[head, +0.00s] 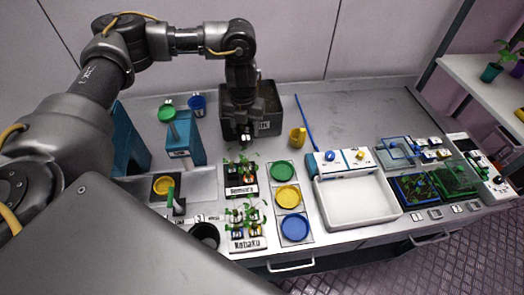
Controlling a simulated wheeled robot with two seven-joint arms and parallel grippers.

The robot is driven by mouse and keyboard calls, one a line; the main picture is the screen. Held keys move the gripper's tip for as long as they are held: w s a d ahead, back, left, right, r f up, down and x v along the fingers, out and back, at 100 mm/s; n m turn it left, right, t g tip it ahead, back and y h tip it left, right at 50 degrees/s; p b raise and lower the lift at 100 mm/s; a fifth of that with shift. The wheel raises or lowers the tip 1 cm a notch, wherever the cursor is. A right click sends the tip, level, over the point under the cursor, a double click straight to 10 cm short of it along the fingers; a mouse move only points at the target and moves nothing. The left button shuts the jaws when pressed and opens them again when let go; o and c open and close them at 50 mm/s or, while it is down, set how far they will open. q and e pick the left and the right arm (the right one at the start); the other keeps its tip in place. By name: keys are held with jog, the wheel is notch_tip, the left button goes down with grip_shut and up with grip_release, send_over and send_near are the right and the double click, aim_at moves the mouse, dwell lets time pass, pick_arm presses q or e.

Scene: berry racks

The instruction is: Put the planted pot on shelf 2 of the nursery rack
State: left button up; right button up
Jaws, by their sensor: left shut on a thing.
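My left gripper (245,138) points down at the front of a dark bin (268,128), just behind the plant tray labelled "Remura" (241,192). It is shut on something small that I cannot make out. My right gripper is not in view. A white rack shelf (470,72) stands at the far right edge, with teal pots on it, one holding a green plant (490,74). A yellow pot (519,115) shows at the picture's edge. No shelf number is readable, and I cannot tell which pot is the planted one.
A second plant tray, "Kobaku" (247,241), stands in front. Green, yellow and blue discs (288,196) lie beside the trays. A white basin (355,215) and blue and green trays (455,182) are to the right. A yellow cup (298,137) stands behind.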

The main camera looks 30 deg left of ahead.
pick_arm(q)
notch_tip(320, 180, down, 4)
jog(key=shift+f, duration=0.15)
notch_tip(320, 180, down, 3)
jog(key=shift+f, duration=0.6)
jog(key=shift+f, duration=0.15)
jog(key=o, duration=1)
jog(key=shift+o, duration=0.2)
